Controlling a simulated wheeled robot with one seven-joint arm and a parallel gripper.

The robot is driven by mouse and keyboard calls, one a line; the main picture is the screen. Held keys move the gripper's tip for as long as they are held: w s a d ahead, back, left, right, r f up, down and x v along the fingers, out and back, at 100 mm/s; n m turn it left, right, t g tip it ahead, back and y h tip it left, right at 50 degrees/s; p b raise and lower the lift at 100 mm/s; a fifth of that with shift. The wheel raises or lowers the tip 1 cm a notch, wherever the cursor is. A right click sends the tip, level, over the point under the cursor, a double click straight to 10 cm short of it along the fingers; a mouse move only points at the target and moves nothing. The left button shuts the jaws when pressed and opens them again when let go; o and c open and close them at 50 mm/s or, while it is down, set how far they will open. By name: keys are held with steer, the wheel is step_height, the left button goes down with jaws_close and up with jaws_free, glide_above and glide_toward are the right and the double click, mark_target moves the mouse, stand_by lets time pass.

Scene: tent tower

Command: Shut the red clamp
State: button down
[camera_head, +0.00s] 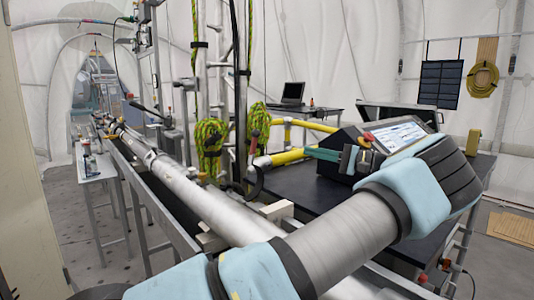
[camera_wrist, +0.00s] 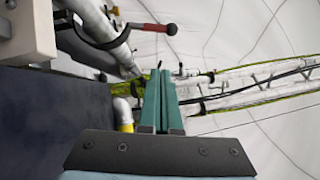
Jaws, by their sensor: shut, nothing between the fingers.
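The red clamp shows in the head view as a dark curved hook with a red-tipped lever (camera_head: 255,134), standing up beside the column in the middle. In the wrist view its red handle tip (camera_wrist: 171,29) is on a grey rod that sticks out to the right from a dark curved band around a pale tube. My gripper (camera_head: 309,152) has teal fingers pressed together, pointing left, to the right of the clamp. In the wrist view my gripper (camera_wrist: 160,72) is shut and empty, with the handle above its tips and apart from them in the picture. The clamp's latch cannot be made out.
A long metal tube (camera_head: 190,192) runs across the front left. A dark bench (camera_head: 300,195) carries a console with a screen (camera_head: 395,133). Green rope bundles (camera_head: 210,140) hang on the column. A yellow pipe (camera_head: 285,158) lies behind my fingers. A laptop (camera_head: 292,94) stands farther back.

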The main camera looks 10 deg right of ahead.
steer(key=shift+w+d+f, duration=0.1)
steer(key=shift+w+f, duration=0.05)
steer(key=shift+w, duration=0.1)
steer(key=s+p+x, duration=0.1)
steer(key=p+x, duration=0.1)
steer(key=x, duration=0.4)
steer(key=s+a+p+x, duration=0.1)
steer(key=p+x, duration=0.2)
steer(key=x, duration=0.3)
steer(key=shift+a+r+p, duration=0.3)
steer(key=shift+a+p, duration=0.05)
steer(key=shift+a, duration=0.1)
steer(key=shift+s, duration=0.1)
